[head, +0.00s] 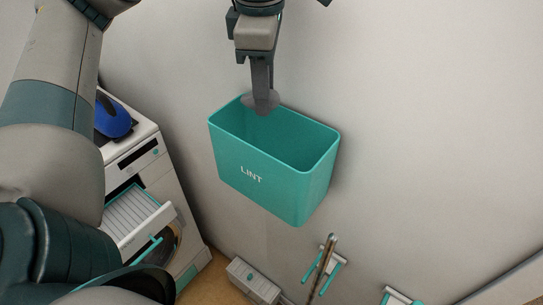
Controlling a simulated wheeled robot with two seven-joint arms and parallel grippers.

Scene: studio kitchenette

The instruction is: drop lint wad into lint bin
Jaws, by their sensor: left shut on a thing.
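The lint bin (268,180) is a teal open-topped box on the wall, marked "LINT", in the middle of the head view. My left gripper (262,95) points down over the bin's back left part. It is shut on a grey lint wad (261,103), which overlaps the bin's opening in the picture. I cannot tell exactly how high the wad is relative to the rim. The inside of the bin looks empty where it shows. My right gripper is not in view.
A white machine (160,195) with an open drawer (138,215) stands at the left, with a blue object (113,117) on top. A grey box (253,281) and a wall holder with a pole (323,265) are below the bin. The wall right of the bin is clear.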

